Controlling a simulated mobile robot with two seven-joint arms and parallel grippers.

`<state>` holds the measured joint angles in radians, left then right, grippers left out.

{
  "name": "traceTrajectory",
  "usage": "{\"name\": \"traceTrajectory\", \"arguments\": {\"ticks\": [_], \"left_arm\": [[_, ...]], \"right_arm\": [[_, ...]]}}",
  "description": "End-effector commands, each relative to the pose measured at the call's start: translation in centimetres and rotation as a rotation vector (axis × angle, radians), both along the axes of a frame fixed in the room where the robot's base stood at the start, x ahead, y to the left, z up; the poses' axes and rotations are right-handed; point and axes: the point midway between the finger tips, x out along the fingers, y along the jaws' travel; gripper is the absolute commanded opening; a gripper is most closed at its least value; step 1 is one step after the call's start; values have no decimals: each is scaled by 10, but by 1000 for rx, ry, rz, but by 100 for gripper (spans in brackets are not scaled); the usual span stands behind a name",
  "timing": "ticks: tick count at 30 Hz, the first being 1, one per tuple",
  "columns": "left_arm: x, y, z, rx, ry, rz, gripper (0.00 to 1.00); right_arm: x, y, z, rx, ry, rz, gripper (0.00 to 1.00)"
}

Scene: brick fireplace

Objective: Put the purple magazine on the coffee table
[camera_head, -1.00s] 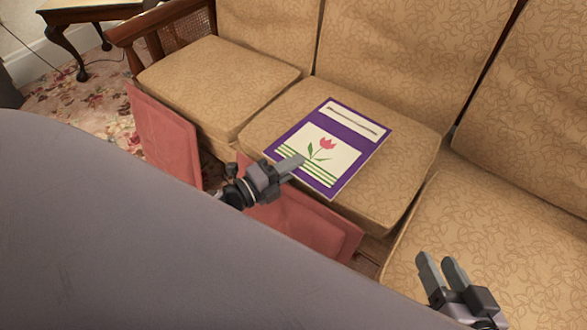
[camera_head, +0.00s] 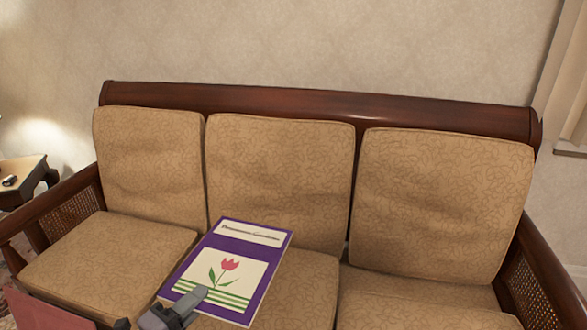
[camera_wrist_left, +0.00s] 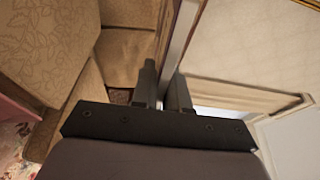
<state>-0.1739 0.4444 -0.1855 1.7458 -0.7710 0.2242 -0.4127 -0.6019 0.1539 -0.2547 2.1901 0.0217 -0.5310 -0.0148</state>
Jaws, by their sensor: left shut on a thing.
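The purple magazine (camera_head: 240,268) has a white title strip and a pink tulip on a cream panel. In the head view it is in front of the middle of the sofa, its cover facing me. My left gripper (camera_head: 191,300) is shut on its near edge, with one finger showing over the cover. In the left wrist view the magazine (camera_wrist_left: 181,45) shows as a thin edge between the fingers of the left gripper (camera_wrist_left: 163,90). My right gripper is out of view. The coffee table is not clearly in view.
A sofa (camera_head: 100,258) with patterned tan cushions and a dark wood frame fills the head view. A small dark-legged table (camera_head: 22,172) stands at the far left. A red panel (camera_head: 45,312) is at the lower left. A curtain (camera_head: 565,75) hangs at the right.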

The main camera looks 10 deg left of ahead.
Motion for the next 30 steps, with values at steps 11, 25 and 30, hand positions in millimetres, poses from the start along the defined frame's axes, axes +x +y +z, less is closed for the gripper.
{"name": "traceTrajectory", "arguments": {"ticks": [11, 25, 30], "left_arm": [[-9, -20, 47, -4, -6, 166, 0], [-49, -19, 136, -1, -4, 451, 0], [-49, -19, 165, -2, -4, 450, 0]], "right_arm": [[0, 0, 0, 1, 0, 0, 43], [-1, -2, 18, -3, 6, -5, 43], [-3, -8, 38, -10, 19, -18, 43]]}}
